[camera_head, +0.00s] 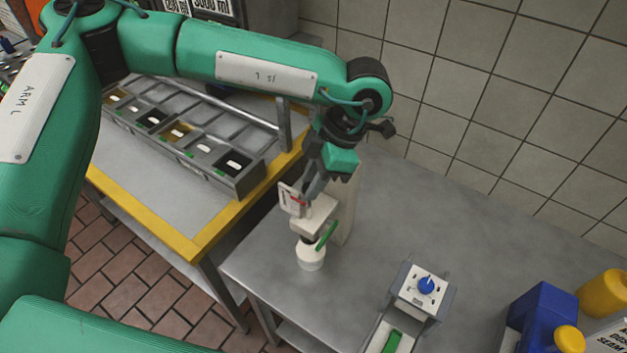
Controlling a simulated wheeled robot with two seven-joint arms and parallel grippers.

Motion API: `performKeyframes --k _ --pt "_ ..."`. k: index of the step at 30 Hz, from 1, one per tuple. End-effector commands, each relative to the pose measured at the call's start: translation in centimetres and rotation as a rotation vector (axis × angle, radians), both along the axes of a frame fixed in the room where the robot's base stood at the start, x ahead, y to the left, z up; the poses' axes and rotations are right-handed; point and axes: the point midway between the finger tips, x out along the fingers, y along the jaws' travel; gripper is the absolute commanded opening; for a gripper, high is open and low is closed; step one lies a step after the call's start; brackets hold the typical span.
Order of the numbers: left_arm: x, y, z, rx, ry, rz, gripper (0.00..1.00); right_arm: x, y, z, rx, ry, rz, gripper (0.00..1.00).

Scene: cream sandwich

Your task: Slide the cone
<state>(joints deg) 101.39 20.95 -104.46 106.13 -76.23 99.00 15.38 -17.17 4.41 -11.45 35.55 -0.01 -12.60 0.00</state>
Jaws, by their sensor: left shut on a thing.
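My left gripper (311,192) comes down from above at the middle of the view. Its fingers are shut on the top of a pale fixture (316,216), by a small white and red card (292,200). A white rounded cone-like piece (310,256) sits directly below the fixture, with a dark collar between them. A green lever (327,235) sticks out at its right. A pale upright post (347,208) stands behind. I cannot tell whether the fixture and the white piece are joined. My right gripper is not in view.
The steel table (480,230) has clear room right of the fixture. A grey device with a blue knob (426,285) stands at the front. Blue and yellow containers (545,312) stand at the right. A yellow-edged table with a grey compartment tray (235,183) is at left; tiled wall behind.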

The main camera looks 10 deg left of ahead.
Motion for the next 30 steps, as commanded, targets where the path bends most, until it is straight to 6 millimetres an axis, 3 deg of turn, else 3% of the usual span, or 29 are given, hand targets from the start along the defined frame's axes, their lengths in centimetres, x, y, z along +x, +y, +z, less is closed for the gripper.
performKeyframes --k 2,3,6,17,23,30 --pt "0.2 0.0 0.5 -0.001 -0.008 0.001 0.0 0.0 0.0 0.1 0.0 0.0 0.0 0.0" --pt "0.2 0.0 0.6 0.0 -0.009 0.001 0.32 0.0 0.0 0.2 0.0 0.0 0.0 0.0" --pt "0.2 0.0 0.5 0.0 -0.008 0.001 0.47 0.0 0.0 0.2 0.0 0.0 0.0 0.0" --pt "0.3 -0.2 0.8 0.001 -0.007 0.0 0.47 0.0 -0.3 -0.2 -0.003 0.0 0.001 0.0" --pt "0.8 -1.5 3.8 -0.001 -0.01 0.002 0.47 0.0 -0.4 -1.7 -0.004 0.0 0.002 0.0" --pt "1.6 -3.5 9.0 -0.002 -0.01 0.001 0.47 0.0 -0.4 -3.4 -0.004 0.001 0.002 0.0"
